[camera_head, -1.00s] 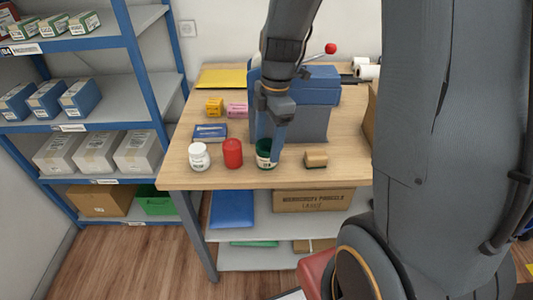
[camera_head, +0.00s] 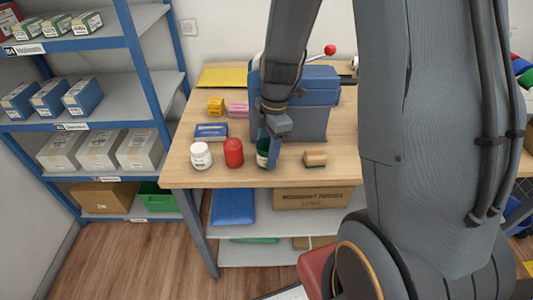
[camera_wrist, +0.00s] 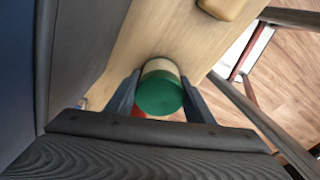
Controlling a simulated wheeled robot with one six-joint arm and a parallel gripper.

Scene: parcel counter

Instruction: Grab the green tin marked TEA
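The green tin (camera_head: 262,152) stands upright near the front edge of the wooden counter, right of a red can (camera_head: 234,152). My gripper (camera_head: 270,158) is down at the tin, and a finger covers its right part in the head view. In the wrist view, the tin (camera_wrist: 159,94) shows its green lid and pale side between the two fingers of my gripper (camera_wrist: 161,76). The fingers are on either side of it, with narrow gaps, so the gripper looks open around it. The TEA marking cannot be read.
A white jar (camera_head: 201,155) stands left of the red can. A small wooden block (camera_head: 315,158) lies right of the tin. A blue-grey box-like unit (camera_head: 302,100) stands close behind my gripper. A blue flat box (camera_head: 211,131) lies behind the jar.

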